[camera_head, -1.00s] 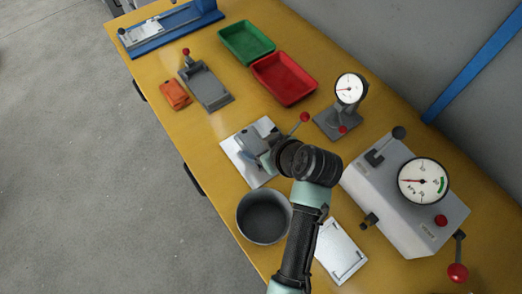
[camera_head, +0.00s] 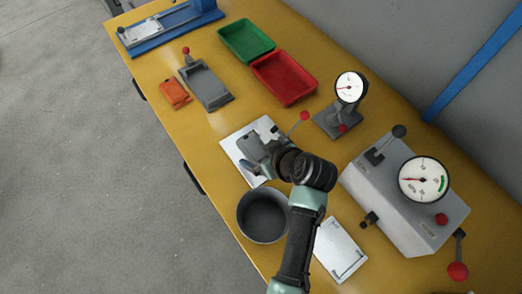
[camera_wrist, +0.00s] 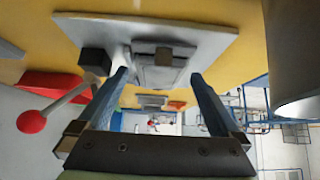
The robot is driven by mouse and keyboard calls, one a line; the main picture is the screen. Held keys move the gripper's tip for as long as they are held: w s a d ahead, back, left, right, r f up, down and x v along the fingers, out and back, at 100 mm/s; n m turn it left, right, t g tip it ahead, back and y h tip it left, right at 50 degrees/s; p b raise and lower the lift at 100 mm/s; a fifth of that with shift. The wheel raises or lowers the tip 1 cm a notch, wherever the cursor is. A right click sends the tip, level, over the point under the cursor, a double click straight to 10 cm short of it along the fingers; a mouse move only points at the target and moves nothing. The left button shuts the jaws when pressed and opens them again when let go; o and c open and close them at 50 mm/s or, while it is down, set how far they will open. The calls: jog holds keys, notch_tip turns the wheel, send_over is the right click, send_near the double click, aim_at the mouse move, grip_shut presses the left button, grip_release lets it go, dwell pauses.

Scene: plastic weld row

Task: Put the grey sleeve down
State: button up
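My gripper (camera_head: 262,160) is over the white plate (camera_head: 234,147) with a grey fixture and a red-knobbed lever, near the middle of the bench. In the wrist view, my gripper (camera_wrist: 165,95) has its two blue-grey fingers wide apart, with no object clearly held between them. The grey fixture (camera_wrist: 160,72) on the white plate (camera_wrist: 215,35) shows beyond the fingertips. I cannot make out the grey sleeve for certain; my gripper and wrist hide part of the fixture in the head view.
A grey round bin (camera_head: 263,216) stands close below the plate. A grey machine with a dial (camera_head: 405,195) and a small dial gauge (camera_head: 347,90) stand right. Red (camera_head: 284,77) and green (camera_head: 246,41) trays lie behind. Another white plate (camera_head: 340,249) lies at the front.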

jog(key=shift+r, duration=0.15)
jog(key=p+v, duration=0.1)
jog(key=v, duration=1.1)
jog(key=w+r+m+t+h, duration=0.1)
jog(key=w+r+t, duration=0.25)
jog(key=r, duration=0.65)
jog(key=w+r+m+t+h, duration=0.1)
jog(key=w+r+t, duration=0.25)
jog(key=r, duration=0.55)
jog(key=w+r+m+t+h, duration=0.1)
jog(key=w+r+t+h, duration=0.3)
jog(key=r, duration=0.6)
jog(key=s+a+r+m+t, duration=0.1)
jog(key=s+r+t, duration=0.2)
jog(key=r, duration=0.6)
jog(key=s+a+r+m+t, duration=0.1)
jog(key=s+a+r+t, duration=0.1)
jog(key=s+r, duration=0.3)
jog(key=s+a+r+m+t+y, duration=0.1)
jog(key=s+r+t, duration=0.3)
jog(key=r, duration=0.9)
jog(key=shift+a+r+m+t, duration=0.3)
jog(key=shift+r+m+t, duration=0.1)
jog(key=shift+m, duration=0.2)
